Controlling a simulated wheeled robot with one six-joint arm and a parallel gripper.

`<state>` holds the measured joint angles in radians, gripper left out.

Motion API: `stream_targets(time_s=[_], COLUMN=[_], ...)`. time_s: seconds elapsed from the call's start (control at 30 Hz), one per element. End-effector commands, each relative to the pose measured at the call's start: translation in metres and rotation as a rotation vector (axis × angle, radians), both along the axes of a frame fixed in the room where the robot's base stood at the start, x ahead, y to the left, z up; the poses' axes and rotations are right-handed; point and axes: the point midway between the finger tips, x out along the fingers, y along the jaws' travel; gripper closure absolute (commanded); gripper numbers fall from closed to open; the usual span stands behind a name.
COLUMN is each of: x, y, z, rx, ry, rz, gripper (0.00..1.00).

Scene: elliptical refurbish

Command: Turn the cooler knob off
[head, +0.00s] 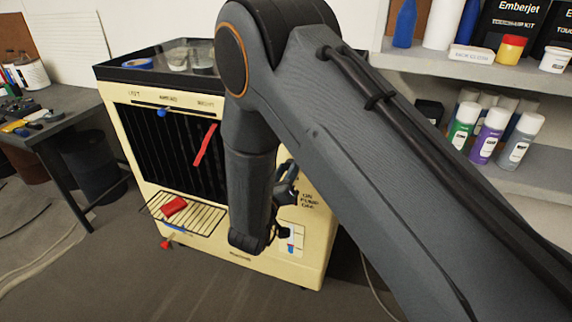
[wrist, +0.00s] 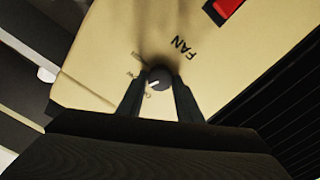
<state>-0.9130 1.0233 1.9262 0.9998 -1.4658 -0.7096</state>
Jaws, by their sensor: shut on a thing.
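The cooler (head: 285,262) is a cream cabinet with a dark front grille. In the wrist view a small round black knob (wrist: 160,77) with a white pointer mark sits on its cream panel beside the word FAN. My gripper (wrist: 158,92) is shut on this knob, one dark finger on each side. The pointer is toward the lower left; the small markings around the knob are too blurred to read. In the head view my arm covers the knob and most of the gripper.
A red switch (wrist: 229,9) is near the knob. In the head view, a wire rack (head: 205,217) with a red item juts from the cooler's front. A workbench (head: 60,125) stands left; shelves (head: 535,165) with spray cans stand right. Floor in front is clear.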

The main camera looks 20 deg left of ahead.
Motion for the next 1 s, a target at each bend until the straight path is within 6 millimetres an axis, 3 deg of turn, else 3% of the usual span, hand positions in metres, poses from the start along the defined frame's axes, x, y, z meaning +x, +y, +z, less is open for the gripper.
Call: stream_targets(time_s=[0.5, 1.0], x=[-0.0007, -0.0007], y=[0.0024, 0.0028], z=[0.0003, -0.0010], rx=[-0.364, -0.450], ry=[0.027, 0.034], rz=[0.003, 0.004], gripper=[0.90, 0.90])
